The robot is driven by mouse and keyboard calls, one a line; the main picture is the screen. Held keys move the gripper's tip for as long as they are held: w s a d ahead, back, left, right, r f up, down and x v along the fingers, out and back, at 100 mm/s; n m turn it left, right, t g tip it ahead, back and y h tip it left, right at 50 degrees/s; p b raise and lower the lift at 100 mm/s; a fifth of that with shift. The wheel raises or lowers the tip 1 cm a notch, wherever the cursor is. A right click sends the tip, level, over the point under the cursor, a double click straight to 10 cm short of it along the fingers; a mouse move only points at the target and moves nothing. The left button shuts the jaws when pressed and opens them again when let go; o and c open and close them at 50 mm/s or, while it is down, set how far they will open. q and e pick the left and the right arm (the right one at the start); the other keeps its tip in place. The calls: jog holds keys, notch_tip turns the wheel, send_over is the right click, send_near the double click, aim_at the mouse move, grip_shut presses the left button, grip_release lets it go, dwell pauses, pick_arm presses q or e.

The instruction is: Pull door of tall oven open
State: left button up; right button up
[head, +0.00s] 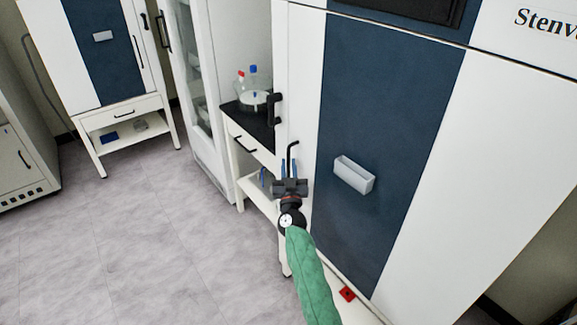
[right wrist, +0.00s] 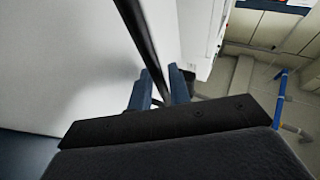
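The tall oven (head: 391,130) is a white cabinet with a dark blue door panel, filling the right of the head view. Its door looks closed. A thin black bar handle (head: 291,147) stands at the door's left edge; it also crosses the right wrist view as a dark bar (right wrist: 143,40). My right gripper (head: 290,168) is at the lower part of this handle. Its blue fingers (right wrist: 160,87) stand apart on either side of the bar, with a visible gap. Contact with the bar cannot be made out. My left gripper is not in view.
A small bench with a black top (head: 250,125) holds bottles left of the oven. A glass-door cabinet (head: 200,80) and another blue-panelled unit (head: 103,60) stand farther back. A grey pocket (head: 353,175) sits on the oven panel. The floor (head: 130,235) at left is clear.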

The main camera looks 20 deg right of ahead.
jog(key=shift+c, duration=0.2)
jog(key=c, duration=0.4)
grip_shut()
